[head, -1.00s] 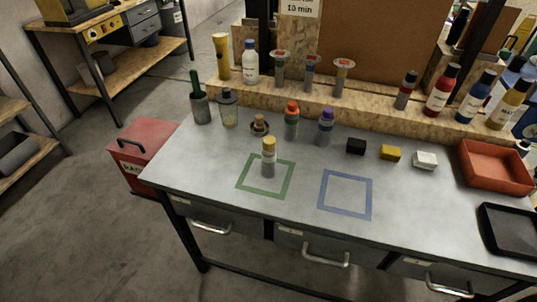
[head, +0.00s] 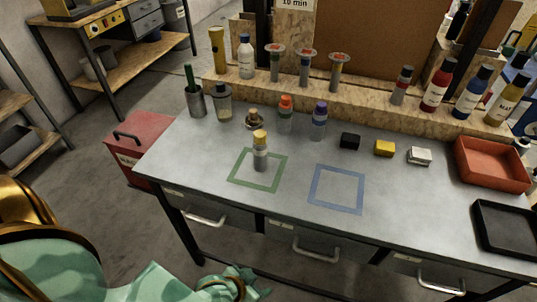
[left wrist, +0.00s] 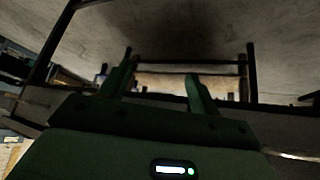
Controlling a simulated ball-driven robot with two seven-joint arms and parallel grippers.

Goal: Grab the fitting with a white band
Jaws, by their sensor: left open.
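A fitting with a yellow cap (head: 260,151), what looks like a pale band and a grey body stands upright in the green square outline (head: 240,183) on the bench. Behind it stand an orange-capped fitting (head: 286,114) and a purple-capped fitting (head: 319,121). Bands on these are too small to tell surely. My left gripper (head: 242,286) is low at the bottom edge of the head view, in front of the bench and well apart from the fittings. In the left wrist view its two fingers (left wrist: 158,88) are spread with nothing between them. My right gripper is not seen.
The blue square outline (head: 337,189) is empty. Black, yellow and white blocks (head: 384,148) lie at the right, near a red tray (head: 490,165) and a black tray (head: 505,229). Bottles and red-topped items stand on the back ledge (head: 372,107). Drawer handles (head: 316,254) jut out in front.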

